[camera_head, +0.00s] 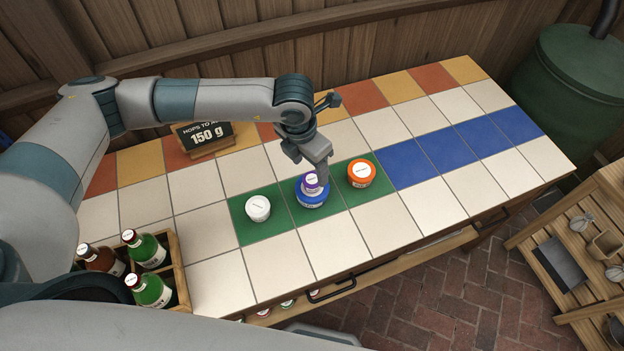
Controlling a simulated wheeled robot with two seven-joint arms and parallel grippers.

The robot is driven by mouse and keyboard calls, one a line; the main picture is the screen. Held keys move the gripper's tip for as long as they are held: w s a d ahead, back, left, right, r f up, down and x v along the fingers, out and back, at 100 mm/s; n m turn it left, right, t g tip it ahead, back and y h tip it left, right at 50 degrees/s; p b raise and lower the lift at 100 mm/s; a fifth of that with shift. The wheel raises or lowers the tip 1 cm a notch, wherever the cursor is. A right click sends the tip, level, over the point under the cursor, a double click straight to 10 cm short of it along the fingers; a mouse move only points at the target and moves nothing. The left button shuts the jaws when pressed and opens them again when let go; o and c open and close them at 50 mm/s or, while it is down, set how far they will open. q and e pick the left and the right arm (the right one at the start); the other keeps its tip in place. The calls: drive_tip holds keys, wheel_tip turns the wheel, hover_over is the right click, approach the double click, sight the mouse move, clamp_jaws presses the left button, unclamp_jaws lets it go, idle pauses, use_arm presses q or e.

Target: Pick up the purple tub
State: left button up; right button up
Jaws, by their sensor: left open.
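The purple tub (311,180) is small, with a white label on its lid. It appears to sit on top of the wider blue tub (312,199), which stands on the green tiles (282,222). My left gripper (318,168) reaches down from behind, its fingers right at the purple tub and partly overlapping it. It is open; whether a finger touches the tub cannot be told. My right gripper is not in view.
A white tub (258,208) stands left of the blue tub and an orange tub (361,173) stands close on its right. A wooden crate of bottles (176,262) is at the front left. The blue tiles (490,143) are clear.

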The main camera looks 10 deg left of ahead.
sight(312, 179)
use_arm(q)
drive_tip(key=shift+f+p, duration=0.4)
drive_tip(key=shift+p, duration=0.2)
drive_tip(key=f, duration=0.1)
drive_tip(key=f+p, duration=0.2)
drive_tip(key=shift+w+d+f, duration=0.15)
drive_tip(key=shift+w+f, duration=0.15)
drive_tip(key=shift+f, duration=0.35)
drive_tip(key=shift+c, duration=0.6)
drive_tip(key=c, duration=1)
